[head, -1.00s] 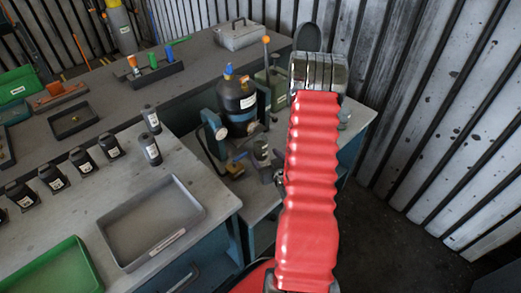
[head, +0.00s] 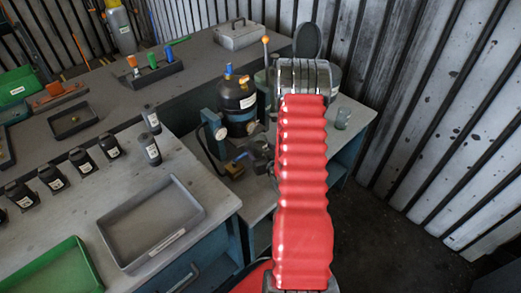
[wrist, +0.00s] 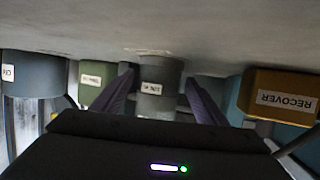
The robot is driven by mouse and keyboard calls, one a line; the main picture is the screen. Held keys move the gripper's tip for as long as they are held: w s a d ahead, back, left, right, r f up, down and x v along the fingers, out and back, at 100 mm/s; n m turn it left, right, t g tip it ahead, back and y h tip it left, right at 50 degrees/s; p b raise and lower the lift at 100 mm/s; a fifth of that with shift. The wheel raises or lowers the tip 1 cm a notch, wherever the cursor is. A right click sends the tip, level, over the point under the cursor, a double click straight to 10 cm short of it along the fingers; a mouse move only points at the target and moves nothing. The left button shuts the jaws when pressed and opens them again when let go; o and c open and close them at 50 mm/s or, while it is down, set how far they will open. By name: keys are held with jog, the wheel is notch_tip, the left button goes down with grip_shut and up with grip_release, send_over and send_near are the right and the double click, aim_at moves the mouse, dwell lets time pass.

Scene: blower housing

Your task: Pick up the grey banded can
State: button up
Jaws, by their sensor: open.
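In the wrist view, which looks upside down, the grey can (wrist: 160,88) shows in the middle with a pale label on its side. It stands on a grey surface. My gripper (wrist: 160,77) is open, with one dark purple finger to each side of the can. Gaps show between the fingers and the can, so I see no grip; how deep the can sits between them is hard to tell. In the head view my red-sleeved arm covers the gripper, and I cannot make out the can for sure.
In the wrist view a green container (wrist: 97,84) and a blue-grey one (wrist: 32,76) stand left, an orange RECOVER bin (wrist: 280,97) right.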

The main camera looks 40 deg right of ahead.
jog(key=shift+c, duration=0.5)
jog(key=c, duration=1.1)
jog(key=shift+r, duration=0.15)
